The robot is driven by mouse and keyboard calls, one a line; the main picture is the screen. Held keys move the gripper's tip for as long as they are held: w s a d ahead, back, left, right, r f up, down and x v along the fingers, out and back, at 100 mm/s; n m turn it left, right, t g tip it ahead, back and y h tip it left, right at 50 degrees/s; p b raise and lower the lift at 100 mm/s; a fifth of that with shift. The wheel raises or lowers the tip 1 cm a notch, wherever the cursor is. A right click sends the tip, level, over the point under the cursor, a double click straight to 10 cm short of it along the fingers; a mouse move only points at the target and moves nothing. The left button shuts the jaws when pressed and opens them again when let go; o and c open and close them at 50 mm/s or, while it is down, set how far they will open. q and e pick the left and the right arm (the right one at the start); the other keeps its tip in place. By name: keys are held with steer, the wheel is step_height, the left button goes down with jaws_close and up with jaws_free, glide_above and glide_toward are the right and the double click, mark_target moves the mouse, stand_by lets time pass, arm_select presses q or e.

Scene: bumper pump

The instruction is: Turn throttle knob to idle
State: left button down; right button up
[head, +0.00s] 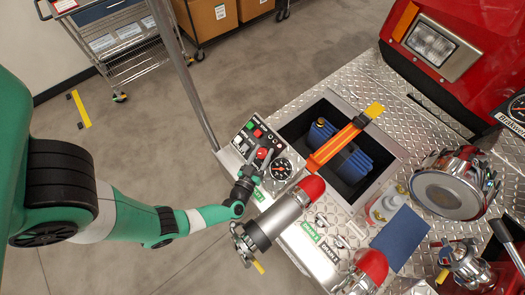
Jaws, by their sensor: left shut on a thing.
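The throttle knob (262,153) is a small red knob on the tilted control panel (240,144), just left of a round black gauge (280,169). My left gripper (258,161) reaches in from the left with its dark fingers at the red knob and is shut on it. The fingers hide part of the knob and the lower panel, so I cannot read the knob's setting. My right gripper is not in view.
A grey nozzle with a red tip (278,216) lies close to my left gripper's right side. A chrome siren (450,183) stands at right. Open floor (150,150) lies at left.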

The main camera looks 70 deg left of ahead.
mark_target(261, 158)
arm_select(q)
steer(key=shift+c, duration=1.4)
jaws_free()
steer(key=p+v, duration=0.1)
steer(key=v, duration=0.6)
steer(key=shift+w+p, duration=0.1)
steer(key=shift+p, duration=0.2)
steer(key=shift+s+d, duration=0.25)
steer(key=shift+s, duration=0.05)
